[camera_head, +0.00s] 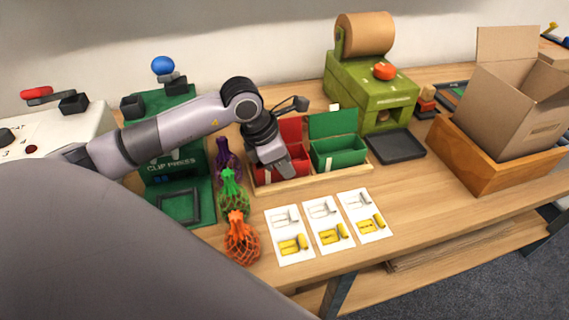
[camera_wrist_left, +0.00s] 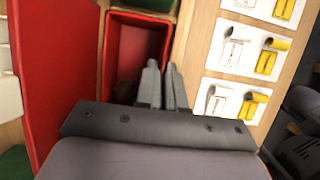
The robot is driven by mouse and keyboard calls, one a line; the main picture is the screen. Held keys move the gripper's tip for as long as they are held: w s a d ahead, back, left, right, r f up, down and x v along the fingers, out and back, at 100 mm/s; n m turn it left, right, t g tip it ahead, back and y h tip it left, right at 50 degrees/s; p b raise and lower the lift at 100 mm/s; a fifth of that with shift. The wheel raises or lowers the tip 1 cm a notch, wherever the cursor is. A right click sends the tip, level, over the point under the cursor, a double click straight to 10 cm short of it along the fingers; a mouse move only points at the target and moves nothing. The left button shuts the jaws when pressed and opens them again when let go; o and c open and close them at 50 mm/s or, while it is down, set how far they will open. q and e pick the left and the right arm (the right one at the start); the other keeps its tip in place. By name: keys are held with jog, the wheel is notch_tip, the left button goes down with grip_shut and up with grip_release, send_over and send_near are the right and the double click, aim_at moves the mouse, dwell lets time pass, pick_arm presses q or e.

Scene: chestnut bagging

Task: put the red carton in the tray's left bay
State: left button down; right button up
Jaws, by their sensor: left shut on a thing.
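The red carton (camera_head: 292,130), open with its lid up, is at the left bay of the wooden tray (camera_head: 318,176). It looks within the bay, but I cannot tell whether its base rests on the tray floor. My left gripper (camera_head: 287,172) reaches down over its front and is shut on its wall. In the left wrist view the fingers (camera_wrist_left: 164,75) pinch the right-hand wall of the red carton (camera_wrist_left: 135,50), and its inside looks dark. A green carton (camera_head: 340,153) with a raised lid stands in the tray's right bay. My right gripper is not in view.
Purple, green and orange net bags (camera_head: 241,245) stand left of the tray. Several picture cards (camera_head: 328,225) lie in front. A green machine (camera_head: 362,90) with a paper roll, a black tray (camera_head: 396,145) and a cardboard box (camera_head: 510,95) stand behind and right.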

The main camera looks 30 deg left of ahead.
pick_arm(q)
jog(key=shift+f, duration=0.1)
jog(key=c, duration=1.2)
grip_release()
jog(key=shift+c, duration=0.2)
jog(key=shift+r, duration=0.25)
jog(key=v, duration=1)
jog(key=shift+a+r, duration=0.1)
jog(key=shift+r, duration=0.2)
jog(key=shift+s+a+r, duration=0.15)
jog(key=shift+s+r, duration=0.1)
jog(key=shift+r, duration=0.3)
